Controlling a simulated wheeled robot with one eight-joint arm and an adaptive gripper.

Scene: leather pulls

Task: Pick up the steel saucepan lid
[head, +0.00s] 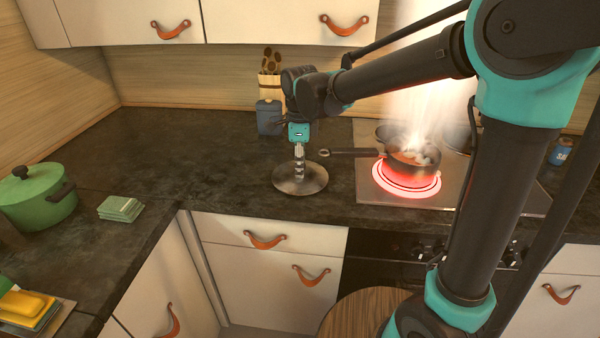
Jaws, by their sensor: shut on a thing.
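The steel saucepan lid (312,182) is a round, shiny disc on the dark worktop, left of the hob, in the head view. My gripper (299,174) points straight down at the lid's middle and is shut on it, with the fingers around where its knob sits. The knob itself is hidden by the fingers. The lid looks level; I cannot tell whether it touches the worktop or is slightly above it.
A steaming saucepan (412,162) stands on a glowing red ring of the hob (460,190), its handle pointing left near the lid. A blue canister (269,117) and a utensil holder stand behind. A green pot (38,200) and stacked green cloths (121,208) are at left. Worktop between is clear.

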